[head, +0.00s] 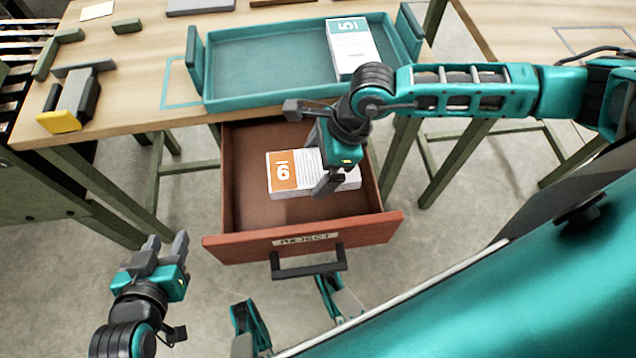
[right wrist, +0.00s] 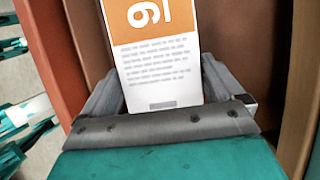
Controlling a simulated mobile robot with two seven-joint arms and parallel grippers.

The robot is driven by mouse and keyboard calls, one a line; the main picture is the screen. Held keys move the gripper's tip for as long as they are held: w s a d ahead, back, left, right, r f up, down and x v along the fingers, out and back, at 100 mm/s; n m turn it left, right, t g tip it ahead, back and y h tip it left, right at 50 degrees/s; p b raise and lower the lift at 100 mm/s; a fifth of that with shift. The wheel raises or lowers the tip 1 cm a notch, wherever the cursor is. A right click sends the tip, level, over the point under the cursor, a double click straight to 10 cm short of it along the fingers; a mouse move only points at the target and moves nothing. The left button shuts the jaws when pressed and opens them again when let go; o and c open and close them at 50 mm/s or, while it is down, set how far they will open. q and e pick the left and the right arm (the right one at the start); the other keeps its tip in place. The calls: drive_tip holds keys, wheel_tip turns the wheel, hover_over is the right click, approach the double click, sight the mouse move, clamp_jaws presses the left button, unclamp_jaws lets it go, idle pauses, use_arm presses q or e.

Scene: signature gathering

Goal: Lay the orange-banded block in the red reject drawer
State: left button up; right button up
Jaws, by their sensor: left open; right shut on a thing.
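The red reject drawer (head: 235,238) is pulled open under the table, its label reading REJECT and its dark handle facing me. The white block with the orange band (head: 283,174) is within the drawer's outline, its printed face up. My right gripper (head: 325,165) is shut on the block's plain end. In the right wrist view the fingers (right wrist: 155,95) grip both sides of the block (right wrist: 155,60). I cannot tell whether the block touches the drawer floor. My left gripper (head: 162,252) is open and empty, left of the drawer front.
A teal tray (head: 255,65) on the wooden table (head: 150,30) holds a teal-banded block (head: 352,48). A grey stamp-like tool with a yellow end (head: 70,105) lies at the table's left. My right arm crosses over the tray's right front corner. Green table legs flank the drawer.

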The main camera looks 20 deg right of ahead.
sight(318, 173)
wheel_tip(318, 173, down, 3)
drive_tip(key=shift+f, duration=0.2)
drive_tip(key=shift+f+b, duration=0.75)
drive_tip(key=shift+f, duration=1.35)
drive_tip(key=shift+f, duration=0.1)
drive_tip(key=o, duration=0.7)
drive_tip(key=shift+f, duration=0.1)
drive_tip(key=shift+o, duration=0.7)
drive_tip(key=shift+d+r, duration=0.15)
drive_tip(key=shift+r, duration=0.4)
drive_tip(key=p+v, duration=0.2)
drive_tip(key=v, duration=0.9)
drive_tip(key=shift+s+d+r+p, duration=0.1)
drive_tip(key=shift+p, duration=0.25)
